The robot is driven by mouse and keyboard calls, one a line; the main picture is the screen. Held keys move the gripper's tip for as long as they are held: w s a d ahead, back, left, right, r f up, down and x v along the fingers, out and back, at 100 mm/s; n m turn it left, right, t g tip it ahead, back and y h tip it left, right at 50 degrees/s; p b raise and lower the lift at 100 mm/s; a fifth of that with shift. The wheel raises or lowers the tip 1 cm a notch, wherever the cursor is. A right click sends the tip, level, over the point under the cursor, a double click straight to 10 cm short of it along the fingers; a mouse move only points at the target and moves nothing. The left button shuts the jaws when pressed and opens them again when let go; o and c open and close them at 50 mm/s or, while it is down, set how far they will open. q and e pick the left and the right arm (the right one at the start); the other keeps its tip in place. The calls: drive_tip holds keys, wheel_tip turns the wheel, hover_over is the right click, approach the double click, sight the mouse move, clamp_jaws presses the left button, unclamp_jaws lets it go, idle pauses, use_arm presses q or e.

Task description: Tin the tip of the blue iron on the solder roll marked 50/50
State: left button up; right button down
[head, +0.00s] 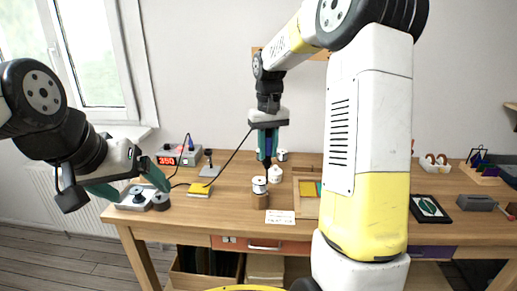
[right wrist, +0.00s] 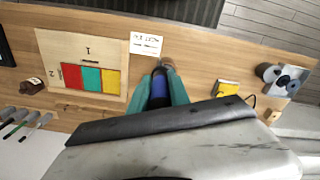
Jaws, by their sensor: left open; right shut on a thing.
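My right gripper (head: 268,148) is shut on the blue iron (right wrist: 158,92), which points down over the table. The iron's dark lower end (head: 267,162) is close to the white rolls in the head view; I cannot tell whether it touches one. The front roll (head: 259,185) stands on a brown block. A second white roll (head: 275,174) is just behind it, and a third (head: 282,156) is farther back. The roll markings are too small to read. In the right wrist view the iron's tip is hidden. My left gripper (head: 132,182) is open and empty at the left.
A station (head: 168,160) showing 350 stands at the back left, with a black cable running to the iron. A yellow pad (head: 199,190) lies nearby. A white card (head: 280,217) lies at the front edge. A wooden tray (right wrist: 83,107) holds coloured pieces. My right arm hides part of the table.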

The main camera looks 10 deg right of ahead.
sight(268, 130)
drive_tip(key=shift+f, duration=0.6)
idle(0.7)
idle(1.1)
drive_tip(key=shift+r, duration=3.05)
